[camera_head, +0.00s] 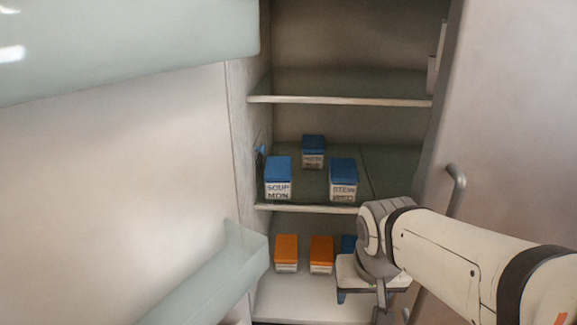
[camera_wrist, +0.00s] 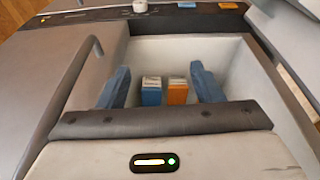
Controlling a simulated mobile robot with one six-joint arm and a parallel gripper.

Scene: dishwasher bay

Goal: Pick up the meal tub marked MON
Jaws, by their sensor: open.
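The meal tub marked SOUP MON (camera_head: 278,178) has a blue lid and a white label. It stands upright at the front left of the cabinet's middle shelf. A similar blue-lidded tub, its label reading like STEW WED (camera_head: 343,180), stands to its right. A third blue-lidded tub (camera_head: 313,152) stands behind, its label too small to read. My gripper (camera_head: 358,285) is low and right of the MON tub, in front of the lower shelf, apart from it. In the wrist view its blue fingers (camera_wrist: 160,72) are spread with nothing between them. The MON tub cannot be made out there.
Orange-lidded tubs (camera_head: 286,254) stand on the lower shelf. A glass-like door bin (camera_head: 215,270) juts in at the left. The upper shelf edge (camera_head: 340,99) overhangs the tubs. The wrist view shows a pale-walled recess (camera_wrist: 240,60) holding a blue box and an orange box (camera_wrist: 177,91).

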